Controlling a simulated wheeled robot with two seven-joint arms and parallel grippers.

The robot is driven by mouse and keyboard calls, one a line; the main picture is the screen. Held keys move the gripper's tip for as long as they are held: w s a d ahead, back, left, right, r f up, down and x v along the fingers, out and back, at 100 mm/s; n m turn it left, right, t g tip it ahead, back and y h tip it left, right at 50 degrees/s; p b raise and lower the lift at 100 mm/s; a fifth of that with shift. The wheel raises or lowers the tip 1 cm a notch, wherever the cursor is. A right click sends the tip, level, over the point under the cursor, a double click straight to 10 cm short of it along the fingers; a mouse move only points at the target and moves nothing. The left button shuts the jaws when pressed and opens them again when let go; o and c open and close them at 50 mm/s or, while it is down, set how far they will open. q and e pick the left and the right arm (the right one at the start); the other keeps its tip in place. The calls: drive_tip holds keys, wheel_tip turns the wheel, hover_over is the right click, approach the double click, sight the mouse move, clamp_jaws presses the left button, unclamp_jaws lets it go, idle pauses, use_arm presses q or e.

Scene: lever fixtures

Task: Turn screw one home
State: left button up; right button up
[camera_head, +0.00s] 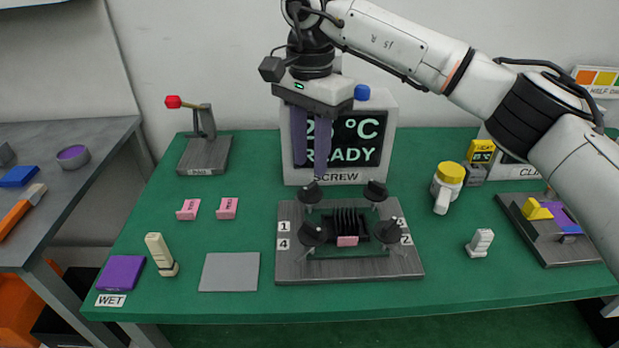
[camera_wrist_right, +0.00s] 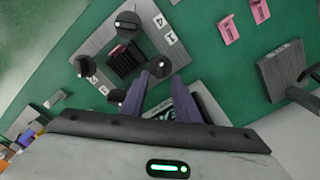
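The screw plate (camera_head: 290,268) is a grey plate on the green table, with several black knobs around a dark ribbed block. The label "1" (camera_head: 284,226) stands above "4" at its left edge. The back-left knob (camera_head: 311,194), nearest the "1" side, also shows in the right wrist view (camera_wrist_right: 161,68). Its turn angle is hard to read. My right gripper (camera_head: 311,160) is open and empty, its two purple fingers pointing down above and behind that knob, apart from it. My left gripper is not in view.
A display (camera_head: 391,112) reading "READY" over "SCREW" stands behind the plate. A red-tipped lever (camera_head: 204,153) is at back left. Two pink tiles (camera_head: 188,209) and a grey pad (camera_head: 230,272) lie left. A yellow-topped white cup (camera_head: 447,184) and a small white piece (camera_head: 480,243) stand right.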

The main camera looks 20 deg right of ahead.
sight(310, 185)
wheel_tip(310, 185, down, 5)
drive_tip(key=shift+f, duration=0.2)
clamp_jaws()
